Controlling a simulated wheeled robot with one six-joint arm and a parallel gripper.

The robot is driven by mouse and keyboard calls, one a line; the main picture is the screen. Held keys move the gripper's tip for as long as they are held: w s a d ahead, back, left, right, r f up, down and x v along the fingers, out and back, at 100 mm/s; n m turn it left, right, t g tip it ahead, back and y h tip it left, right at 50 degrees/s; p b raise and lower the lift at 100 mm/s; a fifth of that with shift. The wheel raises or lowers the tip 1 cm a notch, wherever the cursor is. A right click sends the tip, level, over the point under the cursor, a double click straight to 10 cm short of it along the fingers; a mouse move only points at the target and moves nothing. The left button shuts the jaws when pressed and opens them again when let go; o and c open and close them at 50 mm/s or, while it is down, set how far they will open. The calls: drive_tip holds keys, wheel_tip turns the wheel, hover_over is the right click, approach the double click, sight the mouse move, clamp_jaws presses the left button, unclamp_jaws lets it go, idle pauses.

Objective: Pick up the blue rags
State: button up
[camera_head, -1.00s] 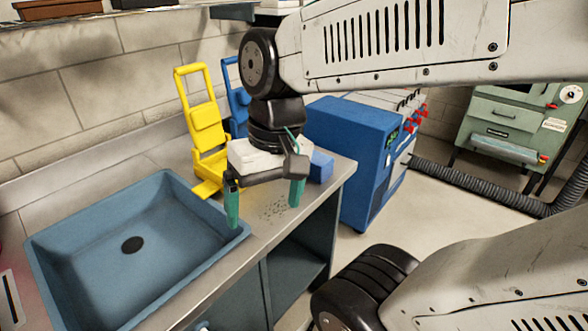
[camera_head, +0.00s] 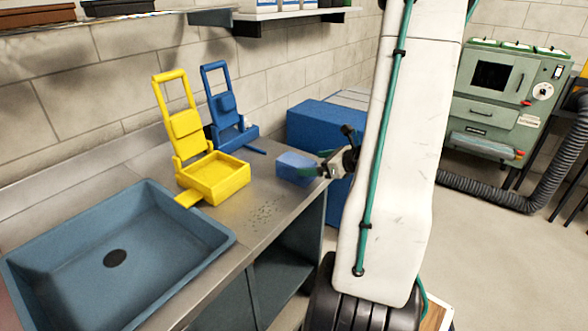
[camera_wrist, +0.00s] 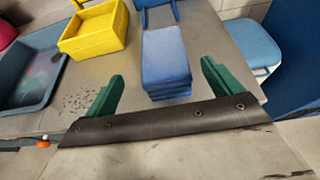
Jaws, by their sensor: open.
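The blue rags (camera_head: 296,167) lie as a neat folded stack on the steel counter, near its right end, right of the yellow frame. In the wrist view the stack (camera_wrist: 166,62) stands ahead of my gripper (camera_wrist: 160,84), between the lines of its two green fingers. The fingers are wide apart with nothing held. In the head view my gripper (camera_head: 311,172) is at the counter's right end, beside the stack; its fingers are partly hidden there, and I cannot tell whether they touch the rags.
A yellow folding frame with a tray (camera_head: 215,178) and a blue one (camera_head: 229,130) stand behind and left of the rags. A blue sink (camera_head: 60,250) fills the counter's left. A blue cabinet (camera_head: 318,125) stands beyond the counter's end. Dark specks (camera_head: 262,213) lie on bare counter.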

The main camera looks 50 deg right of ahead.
sight(302, 162)
drive_tip(key=shift+w+d+f, duration=0.1)
drive_tip(key=shift+w+f, duration=0.15)
drive_tip(key=shift+w, duration=0.05)
drive_tip(key=x, duration=0.6)
drive_tip(key=shift+w+d+f, duration=0.1)
drive_tip(key=shift+w, duration=0.35)
drive_tip(key=c, duration=1.2)
